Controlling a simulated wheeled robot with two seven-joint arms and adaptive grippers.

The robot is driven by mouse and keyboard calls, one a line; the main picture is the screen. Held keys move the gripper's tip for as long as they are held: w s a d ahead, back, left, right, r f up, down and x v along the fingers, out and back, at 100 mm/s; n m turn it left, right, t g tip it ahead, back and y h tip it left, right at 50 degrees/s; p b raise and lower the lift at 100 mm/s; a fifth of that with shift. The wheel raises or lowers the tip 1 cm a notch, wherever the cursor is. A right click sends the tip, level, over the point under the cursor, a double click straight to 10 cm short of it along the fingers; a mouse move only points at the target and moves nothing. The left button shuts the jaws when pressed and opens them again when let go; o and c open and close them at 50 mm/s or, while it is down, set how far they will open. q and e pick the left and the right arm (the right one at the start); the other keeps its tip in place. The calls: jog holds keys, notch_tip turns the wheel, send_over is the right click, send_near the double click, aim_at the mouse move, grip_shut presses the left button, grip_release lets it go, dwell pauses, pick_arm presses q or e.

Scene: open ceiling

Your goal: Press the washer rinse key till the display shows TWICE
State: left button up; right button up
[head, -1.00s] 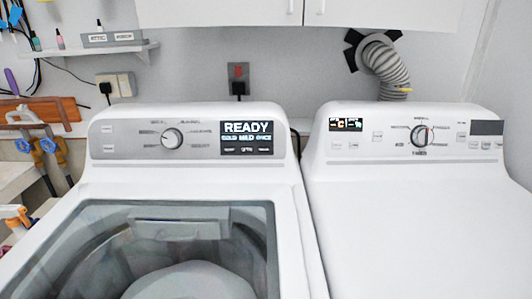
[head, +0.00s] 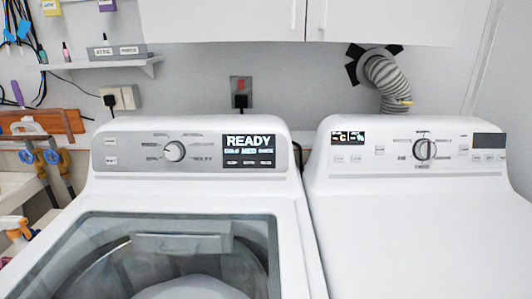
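The washer (head: 292,232) stands at left centre, with a glass lid on top. Its control panel carries a round knob (head: 174,151) and a dark display (head: 248,144). The display reads READY in large letters, with a smaller line below that looks like COLD, MED and ONCE. A row of small dark keys (head: 248,163) runs along the bottom of the display; their labels are too small to read surely. Neither of my grippers shows in the head view.
A dryer (head: 420,215) with its own knob and small display stands close on the right. A shelf (head: 95,66) with small bottles hangs at upper left, and white cabinets (head: 390,20) hang above. A grey hose (head: 386,82) rises behind the dryer. The space before the washer panel is clear.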

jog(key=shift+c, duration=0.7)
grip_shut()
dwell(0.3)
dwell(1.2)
